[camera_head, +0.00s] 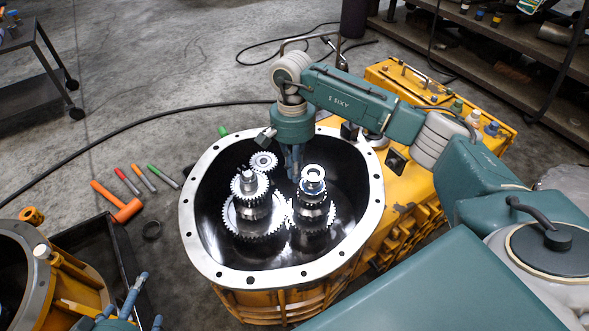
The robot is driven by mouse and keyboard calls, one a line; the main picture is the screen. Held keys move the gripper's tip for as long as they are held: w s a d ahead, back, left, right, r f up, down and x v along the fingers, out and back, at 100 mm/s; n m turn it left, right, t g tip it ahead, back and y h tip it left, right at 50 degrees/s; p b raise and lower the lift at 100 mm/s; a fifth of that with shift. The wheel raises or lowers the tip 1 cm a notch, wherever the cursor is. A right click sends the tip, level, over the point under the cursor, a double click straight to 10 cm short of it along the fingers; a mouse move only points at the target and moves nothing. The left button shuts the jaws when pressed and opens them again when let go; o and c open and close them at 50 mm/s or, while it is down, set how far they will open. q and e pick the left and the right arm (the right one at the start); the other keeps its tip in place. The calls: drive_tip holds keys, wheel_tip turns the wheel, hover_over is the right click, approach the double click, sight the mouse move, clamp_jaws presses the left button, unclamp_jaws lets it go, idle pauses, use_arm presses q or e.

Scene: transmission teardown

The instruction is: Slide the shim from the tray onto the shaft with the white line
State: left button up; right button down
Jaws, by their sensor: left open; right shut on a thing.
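My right gripper (294,174) reaches down into the round housing, fingers pointing down. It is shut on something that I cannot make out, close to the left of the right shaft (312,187). The right shaft stands upright with a shiny ring at its top. A left shaft (249,189) with gears stands beside it. I cannot make out a white line on either shaft, nor clearly pick out the shim. The dark tray (122,253) is at the lower left, partly cut off. My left gripper (138,296) is open at the bottom left, partly out of view.
The housing's grey flange rim (190,222) surrounds the shafts. A small gear (263,161) sits at the back inside. Another yellow casing (78,277) is at lower left.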

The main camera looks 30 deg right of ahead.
use_arm(q)
drive_tip(key=shift+w+r, duration=0.15)
drive_tip(key=shift+w, duration=0.05)
idle(0.3)
drive_tip(key=shift+w+d+r+t, duration=0.3)
drive_tip(key=shift+w+r+t, duration=0.2)
drive_tip(key=shift+w+r, duration=0.15)
use_arm(e)
drive_tip(key=shift+f, duration=0.2)
idle(0.3)
